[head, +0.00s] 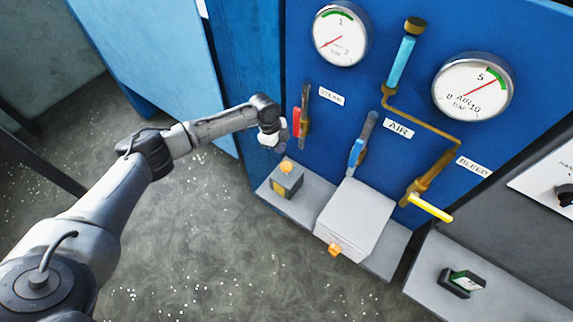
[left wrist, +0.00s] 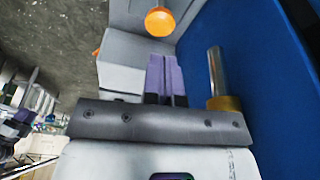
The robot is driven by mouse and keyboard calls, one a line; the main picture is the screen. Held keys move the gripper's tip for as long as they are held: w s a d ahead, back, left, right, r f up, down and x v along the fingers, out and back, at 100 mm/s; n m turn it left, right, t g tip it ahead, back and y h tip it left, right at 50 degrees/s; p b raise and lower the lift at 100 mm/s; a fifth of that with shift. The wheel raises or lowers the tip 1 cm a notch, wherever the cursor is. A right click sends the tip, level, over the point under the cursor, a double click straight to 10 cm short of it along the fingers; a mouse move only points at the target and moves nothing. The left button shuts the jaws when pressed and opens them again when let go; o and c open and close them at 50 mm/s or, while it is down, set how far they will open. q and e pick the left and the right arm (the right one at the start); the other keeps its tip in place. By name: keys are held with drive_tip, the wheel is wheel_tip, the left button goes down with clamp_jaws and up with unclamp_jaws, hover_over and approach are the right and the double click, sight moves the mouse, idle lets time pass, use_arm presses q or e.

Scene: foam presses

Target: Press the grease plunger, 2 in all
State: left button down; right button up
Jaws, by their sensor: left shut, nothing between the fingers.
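The grease plunger appears to be the orange knob (head: 286,167) on top of a small grey box (head: 290,184) with a yellow label, on the ledge at the foot of the blue panel. My left gripper (head: 278,147) is just above and slightly left of this knob, apart from it, beside the red-handled lever. In the left wrist view, its purple fingers (left wrist: 166,78) are together with nothing between them. An orange knob (left wrist: 160,20) shows beyond the fingertips there, with a gap between. My right gripper is in neither view.
A red lever (head: 297,121), a blue lever (head: 356,152) and a yellow lever (head: 430,207) stick out from the panel. A white box (head: 355,215) with an orange knob (head: 335,249) on its front stands right of the small box. Open floor lies to the left.

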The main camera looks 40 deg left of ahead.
sight(285, 165)
use_arm(q)
drive_tip(key=shift+f, duration=0.15)
idle(0.3)
drive_tip(key=b+x, duration=0.5)
drive_tip(key=x, duration=0.1)
drive_tip(key=shift+b, duration=0.3)
drive_tip(key=shift+d+f+b, duration=0.1)
drive_tip(key=shift+f+b, duration=0.2)
drive_tip(key=shift+f, duration=0.05)
drive_tip(key=shift+f, duration=0.1)
